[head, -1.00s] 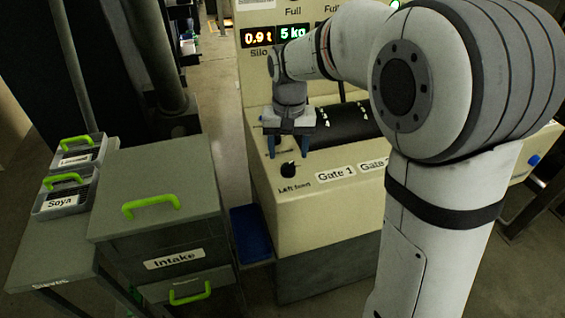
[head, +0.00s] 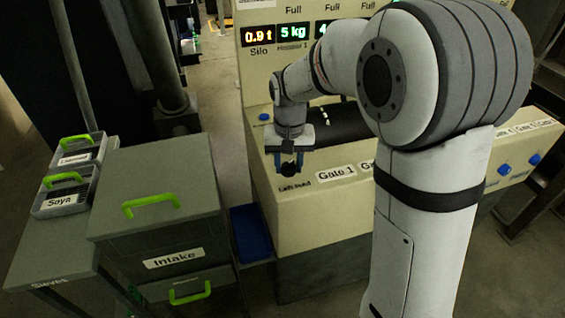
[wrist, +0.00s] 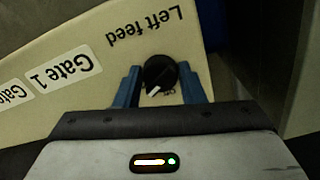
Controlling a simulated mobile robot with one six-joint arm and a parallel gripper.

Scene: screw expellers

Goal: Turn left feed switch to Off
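The left feed switch is a round black knob (wrist: 159,74) with a white pointer line, on the cream panel above the "Left feed" label in the head view. In the wrist view its pointer aims down and left, beside a small, partly hidden "On" mark. In the head view the knob (head: 288,169) shows between and below the fingers. My gripper (wrist: 160,85) is open, with its blue fingers on either side of the knob. Whether the fingers touch it cannot be told. My gripper also shows in the head view (head: 288,162), pointing down at the panel's front left.
"Gate 1" (head: 337,174) and another gate label lie right of the switch. A black cylinder (head: 335,124) lies behind my gripper. The display panel (head: 262,37) stands at the back. The Intake cabinet (head: 172,258) and sieve trays (head: 66,192) stand at left.

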